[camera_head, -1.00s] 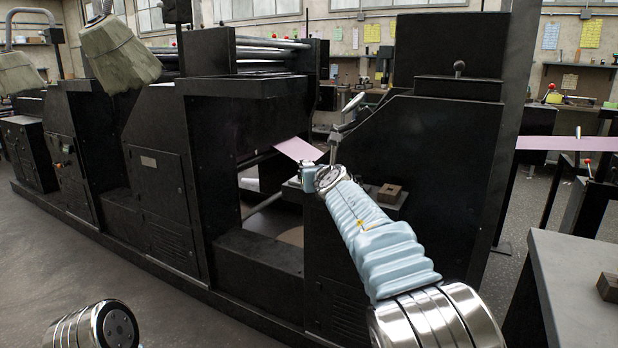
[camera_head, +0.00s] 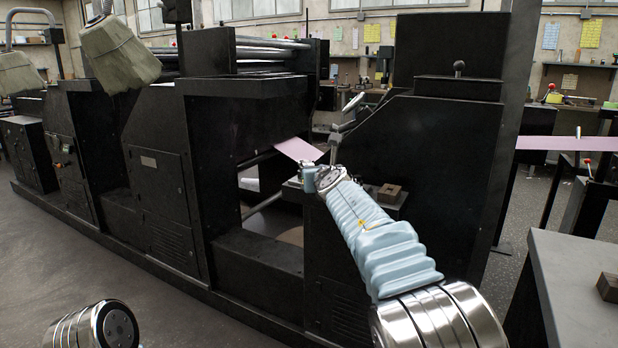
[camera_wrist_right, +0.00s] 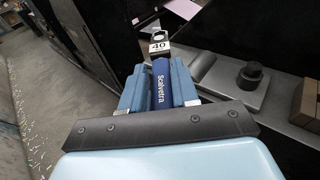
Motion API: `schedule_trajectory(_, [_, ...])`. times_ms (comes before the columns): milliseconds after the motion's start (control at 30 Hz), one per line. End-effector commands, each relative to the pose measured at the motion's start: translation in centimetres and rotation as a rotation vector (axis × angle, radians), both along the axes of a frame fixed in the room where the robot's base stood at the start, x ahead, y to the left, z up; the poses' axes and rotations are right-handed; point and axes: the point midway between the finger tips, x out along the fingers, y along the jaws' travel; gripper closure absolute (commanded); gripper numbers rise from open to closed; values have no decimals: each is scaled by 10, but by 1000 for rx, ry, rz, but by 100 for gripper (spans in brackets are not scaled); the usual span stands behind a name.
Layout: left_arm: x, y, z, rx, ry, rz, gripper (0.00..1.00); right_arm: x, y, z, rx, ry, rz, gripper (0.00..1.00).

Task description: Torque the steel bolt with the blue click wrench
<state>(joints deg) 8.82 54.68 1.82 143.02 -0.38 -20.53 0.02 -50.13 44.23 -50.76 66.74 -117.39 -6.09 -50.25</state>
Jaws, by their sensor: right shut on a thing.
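The blue click wrench (camera_wrist_right: 161,88), lettered "Scalvetra", is between the two blue fingers of my right gripper (camera_wrist_right: 158,86), which is shut on its handle. Its dark head with a "40" label (camera_wrist_right: 159,46) points away from me, toward the top of the right wrist view. A dark, short round piece (camera_wrist_right: 250,75) stands on a grey plate to the right of the wrench, apart from it; I cannot tell whether it is the steel bolt. In the head view my right gripper (camera_head: 309,178) is small beside the black machine, and the wrench is hard to make out. My left gripper is out of view.
A large black press (camera_head: 160,190) fills the middle, with an opening beside my right arm. A grey table (camera_head: 570,275) stands at the right.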

Motion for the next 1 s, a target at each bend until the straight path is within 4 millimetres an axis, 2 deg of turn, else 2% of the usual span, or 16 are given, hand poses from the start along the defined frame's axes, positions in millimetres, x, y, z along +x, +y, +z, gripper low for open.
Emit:
schedule_trajectory(367, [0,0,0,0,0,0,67,0,1,3,-2,-2,-1,100])
schedule_trajectory(1000, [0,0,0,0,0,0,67,0,1,36,-2,-2,0,100])
